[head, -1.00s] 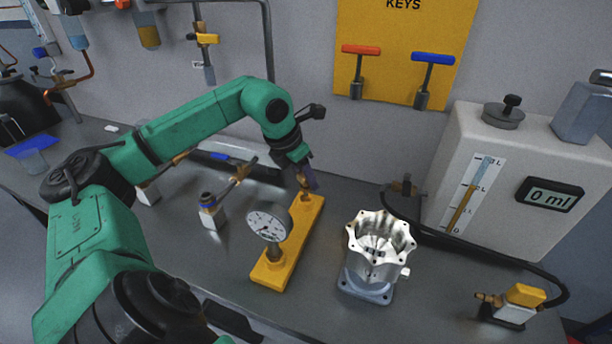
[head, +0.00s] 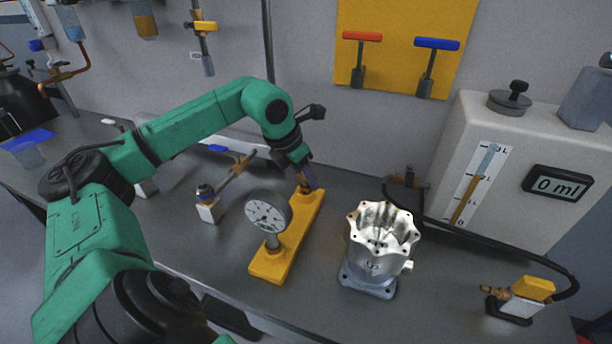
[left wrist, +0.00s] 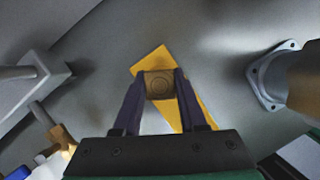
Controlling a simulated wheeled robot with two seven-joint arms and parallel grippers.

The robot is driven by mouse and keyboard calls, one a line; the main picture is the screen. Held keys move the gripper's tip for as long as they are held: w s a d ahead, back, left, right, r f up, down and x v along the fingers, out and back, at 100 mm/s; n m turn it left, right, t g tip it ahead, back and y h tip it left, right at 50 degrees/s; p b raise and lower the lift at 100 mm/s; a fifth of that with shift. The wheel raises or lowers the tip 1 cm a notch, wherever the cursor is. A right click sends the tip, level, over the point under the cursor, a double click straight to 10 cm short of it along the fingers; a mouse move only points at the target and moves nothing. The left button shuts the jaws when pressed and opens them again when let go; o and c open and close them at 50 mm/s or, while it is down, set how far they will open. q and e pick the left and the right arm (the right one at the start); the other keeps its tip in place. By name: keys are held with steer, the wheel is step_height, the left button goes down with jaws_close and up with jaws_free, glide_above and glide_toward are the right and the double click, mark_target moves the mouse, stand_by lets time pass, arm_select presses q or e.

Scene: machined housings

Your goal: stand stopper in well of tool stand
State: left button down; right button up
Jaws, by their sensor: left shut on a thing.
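The tool stand (head: 268,266) is a long yellow base on the bench with a round dial gauge (head: 268,214) on a post at its near end. It also shows beneath the fingers in the left wrist view (left wrist: 152,62). My left gripper (head: 307,182) is shut on the brown, brass-like stopper (left wrist: 160,84), which shows end-on with a round mark between the dark fingers. Gripper and stopper are at the far end of the stand. The fingers hide the well, and I cannot tell whether the stopper is in it or just above. My right gripper is out of view.
A silver machined housing (head: 382,262) stands right of the stand. A small valve block (head: 208,208) stands left of it. A white tank (head: 470,140) with a 0 ml display, a black hose and a yellow-topped fitting (head: 527,292) are at the right.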

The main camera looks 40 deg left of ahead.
arm_select(q)
steer(key=shift+f, duration=0.4)
steer(key=shift+c, duration=1.9)
jaws_free()
steer(key=b+v, duration=0.1)
steer(key=v, duration=0.4)
steer(key=shift+a+r+b, duration=0.15)
steer(key=shift+r+b, duration=0.15)
steer(key=shift+b, duration=0.1)
steer(key=v, duration=0.9)
steer(key=shift+p, duration=0.35)
